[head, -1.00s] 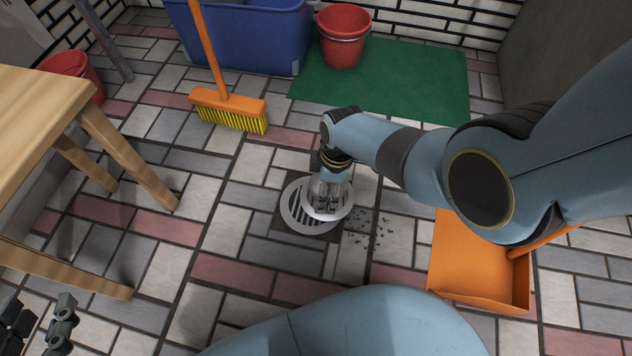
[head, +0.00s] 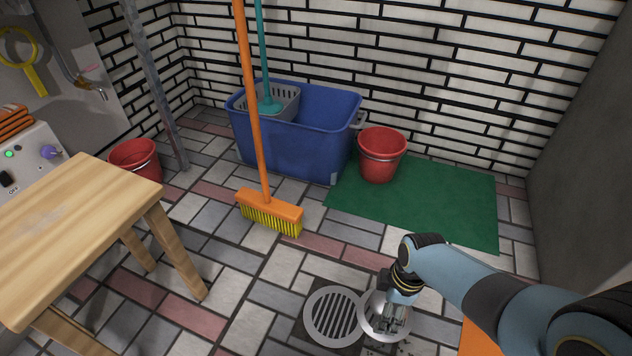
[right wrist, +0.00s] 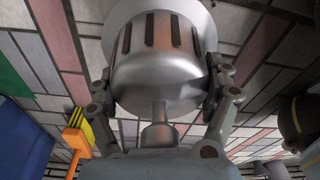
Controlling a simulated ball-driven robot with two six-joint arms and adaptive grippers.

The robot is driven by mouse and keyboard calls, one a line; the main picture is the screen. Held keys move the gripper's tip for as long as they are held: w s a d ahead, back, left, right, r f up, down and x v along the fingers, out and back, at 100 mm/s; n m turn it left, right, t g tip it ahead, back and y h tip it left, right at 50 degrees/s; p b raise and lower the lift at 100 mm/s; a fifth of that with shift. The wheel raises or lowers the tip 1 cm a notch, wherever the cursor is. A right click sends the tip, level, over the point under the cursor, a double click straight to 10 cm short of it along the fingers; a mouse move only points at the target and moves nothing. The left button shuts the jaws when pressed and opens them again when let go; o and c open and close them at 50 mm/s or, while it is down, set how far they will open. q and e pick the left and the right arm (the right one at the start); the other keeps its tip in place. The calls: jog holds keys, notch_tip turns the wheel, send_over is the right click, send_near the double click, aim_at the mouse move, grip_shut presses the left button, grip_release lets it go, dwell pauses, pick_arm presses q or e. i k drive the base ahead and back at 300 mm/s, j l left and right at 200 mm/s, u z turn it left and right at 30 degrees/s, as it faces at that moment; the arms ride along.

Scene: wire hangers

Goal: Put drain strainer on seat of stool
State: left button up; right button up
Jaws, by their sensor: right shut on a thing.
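The drain strainer (right wrist: 160,65) is a silver metal cup with dark slots, a wide rim and a short stem. My right gripper (head: 392,320) is shut on it, with one finger on each side of the cup in the right wrist view (right wrist: 160,100). In the head view the strainer's pale rim (head: 367,316) shows beside the round slotted floor drain (head: 333,318), overlapping its right edge in the picture. The wooden stool stands at the left, its square seat (head: 80,225) bare. My left gripper is out of view.
Behind are a blue tub (head: 295,140), a red bucket (head: 380,155) and a green mat (head: 430,205). Another red bucket (head: 135,160) is behind the stool. Part of an orange dustpan (head: 478,340) shows near my right arm.

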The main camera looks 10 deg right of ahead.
aim_at(37, 229)
jog(key=u, duration=0.45)
jog(key=k+j+u, duration=0.1)
jog(key=u, duration=0.3)
jog(key=j+u, duration=0.15)
jog(key=u, duration=0.3)
